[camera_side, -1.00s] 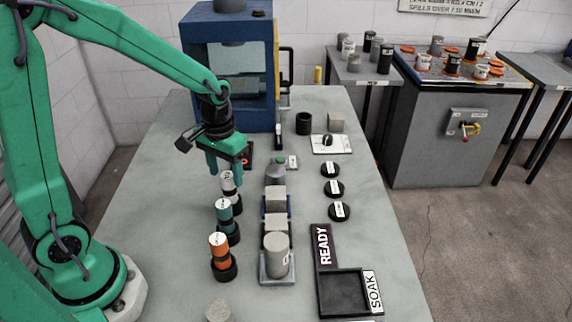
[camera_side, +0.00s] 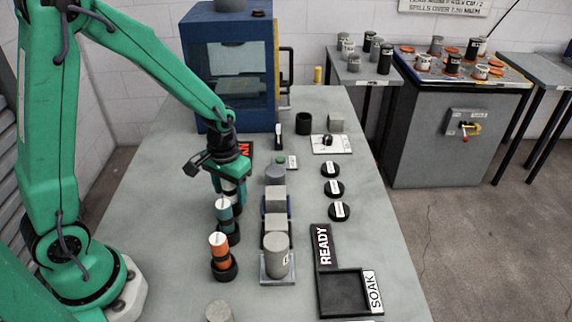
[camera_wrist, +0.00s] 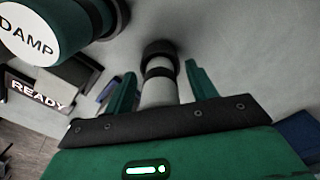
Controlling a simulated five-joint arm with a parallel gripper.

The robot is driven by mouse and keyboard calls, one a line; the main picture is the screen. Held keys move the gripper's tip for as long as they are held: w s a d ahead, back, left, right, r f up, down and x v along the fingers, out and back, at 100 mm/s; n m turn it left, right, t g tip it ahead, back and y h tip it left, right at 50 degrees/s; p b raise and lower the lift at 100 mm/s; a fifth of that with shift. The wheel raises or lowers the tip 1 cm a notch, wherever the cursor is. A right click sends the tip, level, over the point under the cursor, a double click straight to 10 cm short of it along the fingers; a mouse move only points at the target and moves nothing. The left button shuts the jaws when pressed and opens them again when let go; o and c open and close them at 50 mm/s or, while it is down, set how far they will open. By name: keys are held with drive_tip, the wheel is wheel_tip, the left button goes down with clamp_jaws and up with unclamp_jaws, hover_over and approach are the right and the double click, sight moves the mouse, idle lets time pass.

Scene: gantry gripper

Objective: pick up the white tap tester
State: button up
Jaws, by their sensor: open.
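The white tap tester (camera_wrist: 158,92) stands upright in a black holder (camera_wrist: 158,50) in the wrist view. My gripper (camera_wrist: 160,72) is open, with one green finger on each side of the tester's white body and a visible gap on both sides. In the side view my gripper (camera_side: 230,190) is lowered over the white tester, at the far end of the tester row, and mostly hides it.
The teal tester (camera_side: 224,210) and orange tester (camera_side: 218,245) stand nearer in black holders. The teal one's DAMP top (camera_wrist: 28,30) is close in the wrist view. Grey blocks (camera_side: 275,198) stand to the right. A READY/SOAK tray (camera_side: 322,295) lies front right.

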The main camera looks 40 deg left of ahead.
idle(0.5)
drive_tip(key=c, duration=1.1)
drive_tip(key=shift+o, duration=0.2)
drive_tip(key=shift+r, duration=0.1)
drive_tip(key=shift+r, duration=4.9)
drive_tip(key=shift+w, duration=0.1)
drive_tip(key=w+d+r, duration=0.1)
drive_tip(key=w, duration=1.3)
drive_tip(key=shift+d+r, duration=0.15)
drive_tip(key=shift+d, duration=0.05)
